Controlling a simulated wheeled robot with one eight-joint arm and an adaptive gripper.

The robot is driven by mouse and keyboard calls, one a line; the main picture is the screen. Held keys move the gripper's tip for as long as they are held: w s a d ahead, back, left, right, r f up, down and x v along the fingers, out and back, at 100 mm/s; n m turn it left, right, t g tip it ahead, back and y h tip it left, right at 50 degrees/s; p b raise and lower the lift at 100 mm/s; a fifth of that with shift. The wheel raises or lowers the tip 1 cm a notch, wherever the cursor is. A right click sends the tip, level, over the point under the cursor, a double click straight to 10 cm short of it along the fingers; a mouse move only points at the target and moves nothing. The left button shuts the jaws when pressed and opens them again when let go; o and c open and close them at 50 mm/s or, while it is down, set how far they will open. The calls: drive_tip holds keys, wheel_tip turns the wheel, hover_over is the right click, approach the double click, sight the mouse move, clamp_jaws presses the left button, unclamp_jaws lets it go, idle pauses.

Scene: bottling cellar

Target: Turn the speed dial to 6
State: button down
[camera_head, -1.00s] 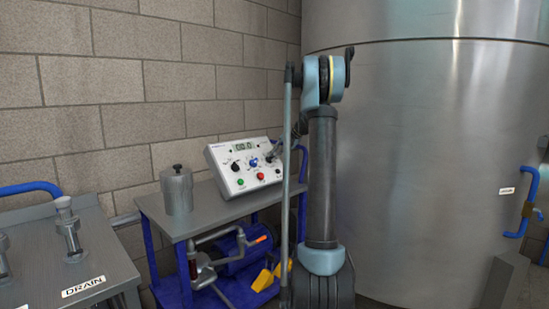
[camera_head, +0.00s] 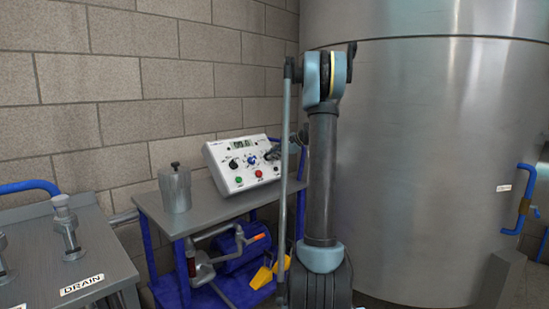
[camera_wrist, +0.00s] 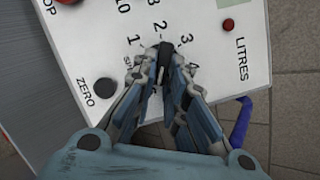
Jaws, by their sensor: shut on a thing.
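A white control panel (camera_head: 243,166) with a small display (camera_head: 240,144) stands tilted on the cart. My gripper (camera_wrist: 165,75) is shut on a black knob (camera_wrist: 165,52) on the panel in the wrist view. Printed numbers, including 1, 2 and 3, stand around the knob's upper side. The fingers cover its lower side, and no 6 can be read. I cannot tell the knob's exact setting. In the head view my gripper (camera_head: 272,154) is at the panel's right side, small and partly hidden.
A ZERO button (camera_wrist: 105,90) and a red LITRES button (camera_wrist: 228,25) flank the fingers. A lidded metal canister (camera_head: 175,190) stands left of the panel on the cart top (camera_head: 200,208). A large steel tank (camera_head: 430,150) rises at right, with a DRAIN bench (camera_head: 95,262) at left.

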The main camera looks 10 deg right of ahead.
drive_tip(key=shift+m+t, duration=0.3)
drive_tip(key=shift+m, duration=0.3)
drive_tip(key=c, duration=1.6)
unclamp_jaws()
drive_tip(key=v, duration=1.1)
drive_tip(key=shift+s+d+r, duration=0.2)
drive_tip(key=shift+d, duration=0.1)
